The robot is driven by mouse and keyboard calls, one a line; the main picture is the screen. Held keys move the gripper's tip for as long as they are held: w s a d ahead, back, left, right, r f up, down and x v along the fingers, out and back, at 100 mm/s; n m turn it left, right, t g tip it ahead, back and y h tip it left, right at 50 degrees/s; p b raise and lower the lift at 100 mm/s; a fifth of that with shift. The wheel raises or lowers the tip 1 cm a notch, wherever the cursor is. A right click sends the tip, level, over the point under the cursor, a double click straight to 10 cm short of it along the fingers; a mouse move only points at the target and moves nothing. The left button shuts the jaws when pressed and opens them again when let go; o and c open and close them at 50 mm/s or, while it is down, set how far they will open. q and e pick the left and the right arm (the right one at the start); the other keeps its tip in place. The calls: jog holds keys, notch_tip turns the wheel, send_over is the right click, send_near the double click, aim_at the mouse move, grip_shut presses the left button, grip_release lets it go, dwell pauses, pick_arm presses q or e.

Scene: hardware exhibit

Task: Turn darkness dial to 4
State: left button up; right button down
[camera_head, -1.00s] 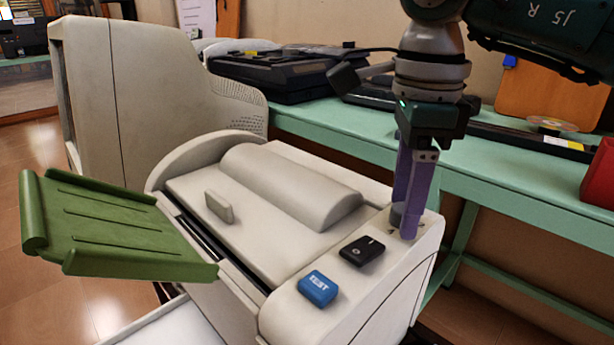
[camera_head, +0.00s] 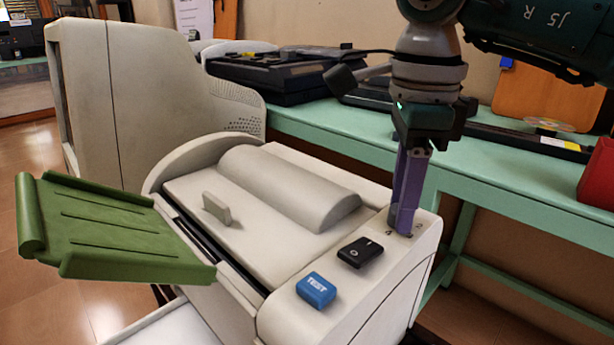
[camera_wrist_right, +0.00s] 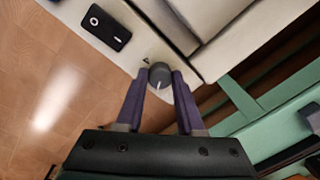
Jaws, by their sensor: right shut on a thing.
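The darkness dial (camera_wrist_right: 160,75) is a small round grey knob with a white pointer line, seen in the right wrist view. The line points toward the bottom of that picture, toward my gripper. My right gripper (camera_head: 402,220) points down at the far right corner of the white machine (camera_head: 345,285). Its purple fingers stand on either side of the dial and are shut on it. In the head view the fingers hide most of the dial. A "4" and a "2" are printed beside the fingertips there. My left gripper is not in view.
A black switch (camera_head: 360,252) and a blue TEST button (camera_head: 316,290) sit on the same panel, nearer the front. A green tray (camera_head: 110,230) sticks out at left. A green bench (camera_head: 500,180) with dark devices stands behind.

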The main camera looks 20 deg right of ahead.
jog(key=shift+r+m, duration=0.1)
jog(key=shift+m, duration=0.3)
jog(key=shift+m+p, duration=0.6)
jog(key=shift+m, duration=0.3)
jog(key=m+p, duration=0.1)
jog(key=m, duration=0.2)
jog(key=shift+m, duration=0.3)
jog(key=m+p, duration=0.2)
jog(key=m, duration=0.4)
jog(key=shift+w+p, duration=0.1)
jog(key=shift+p, duration=0.3)
jog(key=m+p, duration=0.2)
jog(key=m, duration=0.3)
jog(key=shift+m+g, duration=0.3)
jog(key=shift+m, duration=0.1)
jog(key=m+p, duration=0.2)
jog(key=m, duration=0.1)
jog(key=shift+m+p, duration=0.6)
jog(key=shift+m, duration=0.8)
